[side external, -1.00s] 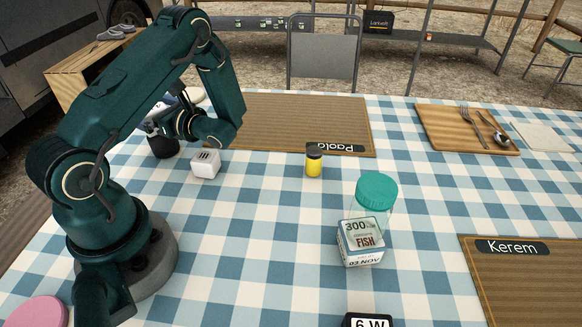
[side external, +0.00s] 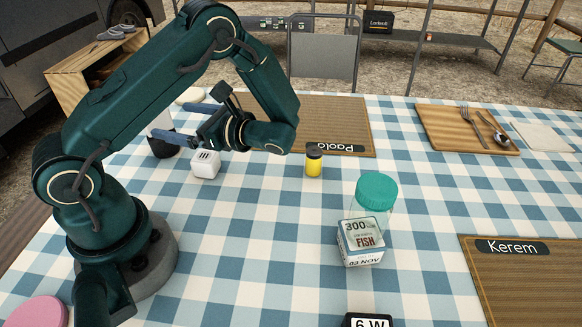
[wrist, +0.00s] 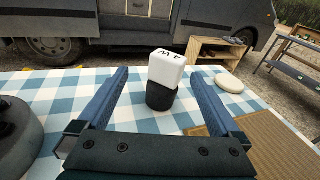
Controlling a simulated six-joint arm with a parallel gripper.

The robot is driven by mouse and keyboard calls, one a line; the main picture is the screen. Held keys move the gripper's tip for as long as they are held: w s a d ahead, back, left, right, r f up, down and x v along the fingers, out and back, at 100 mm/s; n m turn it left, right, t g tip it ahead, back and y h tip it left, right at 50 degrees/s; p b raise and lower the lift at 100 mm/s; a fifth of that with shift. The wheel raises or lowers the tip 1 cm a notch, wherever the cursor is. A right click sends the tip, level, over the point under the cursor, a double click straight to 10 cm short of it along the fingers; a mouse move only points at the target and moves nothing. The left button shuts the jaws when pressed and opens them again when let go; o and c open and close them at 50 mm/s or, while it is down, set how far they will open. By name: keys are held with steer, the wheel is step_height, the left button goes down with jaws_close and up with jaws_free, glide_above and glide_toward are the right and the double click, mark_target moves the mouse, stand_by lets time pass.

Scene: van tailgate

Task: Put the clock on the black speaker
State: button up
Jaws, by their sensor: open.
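A white rounded block with dark characters, which I take to be the clock (wrist: 166,69), sits on top of the black speaker (wrist: 160,96) in the wrist view. It looks upright there, slightly turned. In the side view the speaker (side external: 164,148) stands at the left of the table, with the white block (side external: 160,122) above it, partly behind a finger. My gripper (side external: 172,124) is open and empty, to the right of the speaker. In the wrist view its blue fingers (wrist: 158,75) lie on either side of the clock, apart from it.
A white cube with dark slots (side external: 205,164) stands just right of the speaker. A pale round thing (wrist: 229,83) lies beyond the speaker.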

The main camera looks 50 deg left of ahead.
steer(key=s+d+r+n+t+h, duration=0.1)
steer(key=d+r+n+t+h, duration=0.2)
steer(key=d+n+t+h, duration=0.3)
steer(key=s+d+r+n+t+h, duration=0.1)
steer(key=d+r+n+t+h, duration=0.3)
steer(key=d+h, duration=0.5)
steer(key=d+n+t, duration=0.2)
steer(key=d, duration=0.2)
steer(key=shift+s+t, duration=0.15)
steer(key=shift+t, duration=0.15)
